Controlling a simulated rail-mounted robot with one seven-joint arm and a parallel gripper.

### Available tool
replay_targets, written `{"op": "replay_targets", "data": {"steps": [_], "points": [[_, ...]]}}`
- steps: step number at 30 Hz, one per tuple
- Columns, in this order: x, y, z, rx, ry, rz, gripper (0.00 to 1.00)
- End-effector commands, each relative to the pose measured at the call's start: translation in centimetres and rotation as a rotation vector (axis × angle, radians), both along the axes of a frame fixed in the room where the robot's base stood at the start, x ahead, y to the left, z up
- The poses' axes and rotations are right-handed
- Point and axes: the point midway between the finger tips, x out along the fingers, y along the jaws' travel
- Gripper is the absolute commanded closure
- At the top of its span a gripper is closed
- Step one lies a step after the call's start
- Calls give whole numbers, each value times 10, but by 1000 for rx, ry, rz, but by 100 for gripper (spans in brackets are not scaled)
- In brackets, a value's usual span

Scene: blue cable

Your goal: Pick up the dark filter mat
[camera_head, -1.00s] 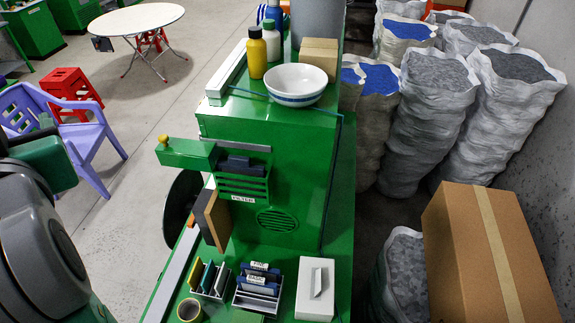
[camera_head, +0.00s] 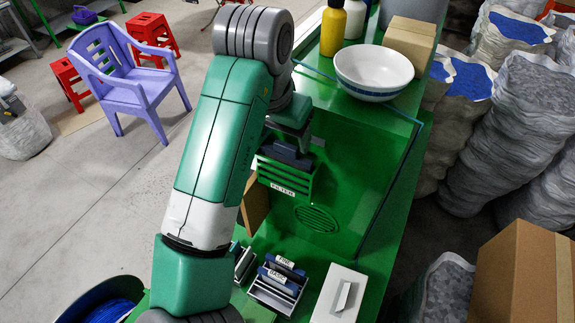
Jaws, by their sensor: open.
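A dark blue-grey mat (camera_head: 284,154) sits in the green slot holder above the FILTER label (camera_head: 283,188) on the front of the green machine. Its upper edge sticks out of the slot. My gripper (camera_head: 299,137) hangs from the wrist just above and behind this mat, pointing down. It is open; its fingers are small and partly hidden, and I cannot tell whether they touch the mat. My arm covers the area left of the slot.
A rack (camera_head: 278,284) with mats labelled FINE and BASIC stands below, beside a white box (camera_head: 340,296). A brown panel (camera_head: 256,204) stands open left of the slot. On the machine top are a bowl (camera_head: 373,72), bottles and a carton (camera_head: 409,44).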

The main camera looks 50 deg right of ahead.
Motion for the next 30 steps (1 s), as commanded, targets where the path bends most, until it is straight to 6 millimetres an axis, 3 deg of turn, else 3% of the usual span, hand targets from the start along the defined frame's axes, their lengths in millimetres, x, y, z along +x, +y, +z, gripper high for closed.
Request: {"op": "replay_targets", "data": {"steps": [6,13,22,30], "points": [[1,-9,-30,1,0,0,29],[2,-10,-33,-1,-1,0,29],[2,-10,-33,-1,-1,0,86],[2,-10,-31,-1,-1,0,89]]}}
